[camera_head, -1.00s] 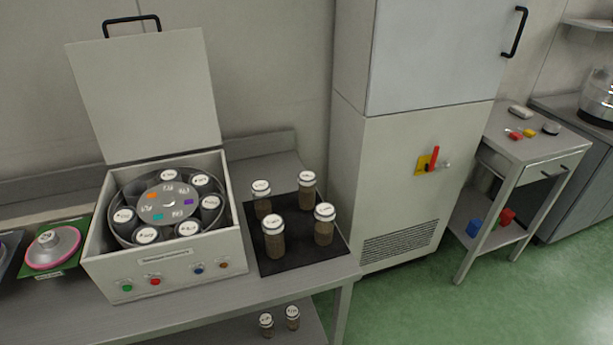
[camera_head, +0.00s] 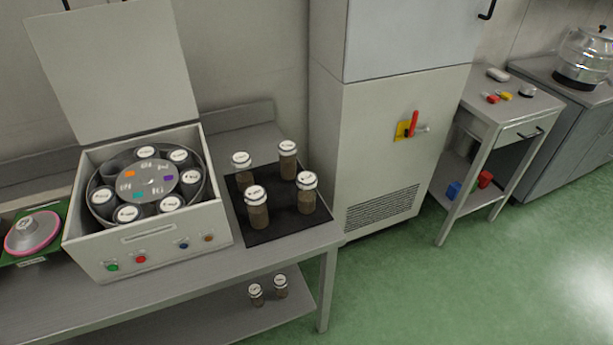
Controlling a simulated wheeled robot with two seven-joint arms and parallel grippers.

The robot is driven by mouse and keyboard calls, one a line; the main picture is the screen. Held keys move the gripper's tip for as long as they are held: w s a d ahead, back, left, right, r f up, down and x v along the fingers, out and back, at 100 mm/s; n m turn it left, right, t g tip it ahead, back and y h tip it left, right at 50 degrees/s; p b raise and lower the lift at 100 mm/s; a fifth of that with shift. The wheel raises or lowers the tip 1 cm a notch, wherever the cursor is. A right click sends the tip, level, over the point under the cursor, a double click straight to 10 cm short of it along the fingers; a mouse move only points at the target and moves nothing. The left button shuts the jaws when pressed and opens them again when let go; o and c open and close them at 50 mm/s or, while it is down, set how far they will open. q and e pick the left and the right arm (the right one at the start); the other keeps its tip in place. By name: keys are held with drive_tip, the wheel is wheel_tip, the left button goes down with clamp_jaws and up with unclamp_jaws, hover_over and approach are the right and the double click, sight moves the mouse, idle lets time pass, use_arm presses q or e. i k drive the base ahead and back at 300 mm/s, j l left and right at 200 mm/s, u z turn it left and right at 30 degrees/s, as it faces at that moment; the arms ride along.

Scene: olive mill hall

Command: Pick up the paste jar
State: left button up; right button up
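Several brown jars with white lids stand upright on a black mat (camera_head: 275,231) on the bench. They are a front-left jar (camera_head: 258,212), a front-right jar (camera_head: 306,198), a back-left jar (camera_head: 242,172) and a back-right jar (camera_head: 288,163). Two smaller lidded jars stand on the shelf below, a left one (camera_head: 256,297) and a right one (camera_head: 281,288). The lid labels are too small to read, so I cannot tell which jar is the paste jar. Neither of my grippers shows in the view.
An open-lidded machine (camera_head: 150,250) with a ring of white-capped containers stands left of the mat. A tall cabinet (camera_head: 385,150) with a red handle (camera_head: 413,124) stands behind to the right. A small side table (camera_head: 515,108) stands farther right. The green floor (camera_head: 450,290) at front right is clear.

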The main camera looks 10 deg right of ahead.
sight(306, 181)
drive_tip(key=i+j+u, duration=0.5)
drive_tip(key=i+j, duration=0.15)
drive_tip(key=z, duration=1.3)
drive_tip(key=l+u, duration=0.1)
drive_tip(key=u, duration=0.25)
drive_tip(key=l+u, duration=0.1)
drive_tip(key=u, duration=0.3)
drive_tip(key=l+u, duration=0.1)
drive_tip(key=u, duration=0.25)
drive_tip(key=i+l, duration=0.05)
